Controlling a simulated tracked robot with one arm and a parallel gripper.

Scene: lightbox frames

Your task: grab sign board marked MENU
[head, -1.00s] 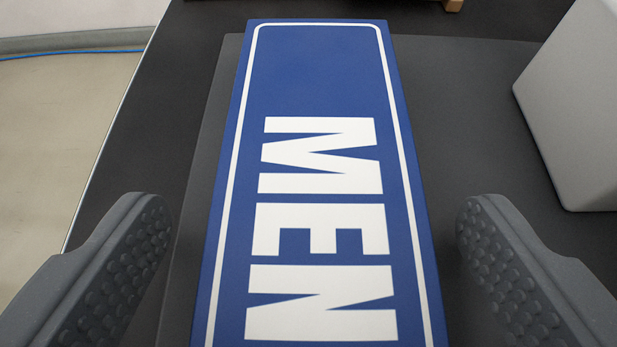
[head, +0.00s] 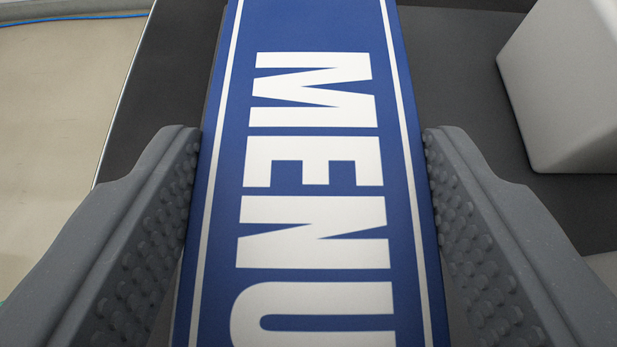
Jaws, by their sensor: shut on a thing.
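The blue sign board (head: 312,215) with white MENU lettering and a white border line runs from the top of the head view to the bottom, between my two fingers. Its letters are turned sideways in the picture. My gripper (head: 312,165) is shut on the board, with one studded grey finger against its left edge and the other against its right edge. The far end and the near end of the board are outside the view.
A pale grey block (head: 565,90) stands at the upper right, apart from my right finger. The dark table top (head: 455,75) lies around the board. Its left edge borders a beige floor (head: 60,110) with a blue cable (head: 75,17).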

